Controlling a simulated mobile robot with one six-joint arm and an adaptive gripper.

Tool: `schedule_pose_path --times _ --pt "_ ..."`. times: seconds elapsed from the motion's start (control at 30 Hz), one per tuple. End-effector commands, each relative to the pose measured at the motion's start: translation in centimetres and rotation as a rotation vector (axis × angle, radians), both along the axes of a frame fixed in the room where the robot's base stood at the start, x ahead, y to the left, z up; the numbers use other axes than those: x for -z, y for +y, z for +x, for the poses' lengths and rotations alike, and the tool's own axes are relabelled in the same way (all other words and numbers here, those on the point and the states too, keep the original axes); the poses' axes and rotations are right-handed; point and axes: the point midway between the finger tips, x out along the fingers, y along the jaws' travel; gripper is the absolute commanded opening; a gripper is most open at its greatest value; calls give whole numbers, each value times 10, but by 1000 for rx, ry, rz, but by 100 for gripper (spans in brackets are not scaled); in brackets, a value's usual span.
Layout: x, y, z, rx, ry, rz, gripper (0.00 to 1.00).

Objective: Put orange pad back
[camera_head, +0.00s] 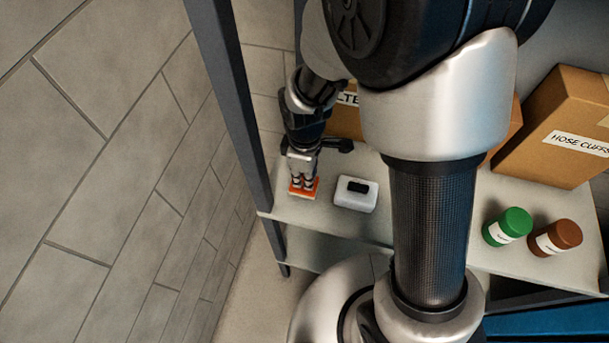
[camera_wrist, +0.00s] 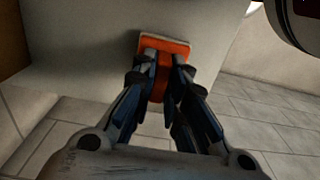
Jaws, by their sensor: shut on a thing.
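The orange pad (camera_head: 304,188) is at the left front end of the white shelf (camera_head: 335,222) in the head view. It also shows in the wrist view (camera_wrist: 178,47), with a pale layer along its far edge. My gripper (camera_head: 302,180) is above the pad and shut on it, its fingers on either side of the pad's middle part in the wrist view (camera_wrist: 163,70). The pad is at or very near the shelf surface; I cannot tell whether it touches. The fingers hide part of the pad.
A white box with a black top piece (camera_head: 357,195) stands just right of the pad. A green jar (camera_head: 508,227) and a brown jar (camera_head: 556,238) stand farther right. Cardboard boxes, one labelled "HOSE CUFFS" (camera_head: 560,120), stand behind. A dark shelf post (camera_head: 235,100) rises at the left.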

Motion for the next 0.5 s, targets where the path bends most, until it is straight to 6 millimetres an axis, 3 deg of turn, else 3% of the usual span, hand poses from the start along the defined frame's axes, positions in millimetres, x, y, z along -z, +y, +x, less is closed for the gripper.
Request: schedule_pose_path --times 0.07,0.4,0.43,0.5 --pt "12 0 0 0 2 0 0" --pt "14 0 0 0 -1 1 0" --pt "13 0 0 0 -1 1 15" --pt "13 0 0 0 -1 0 20"
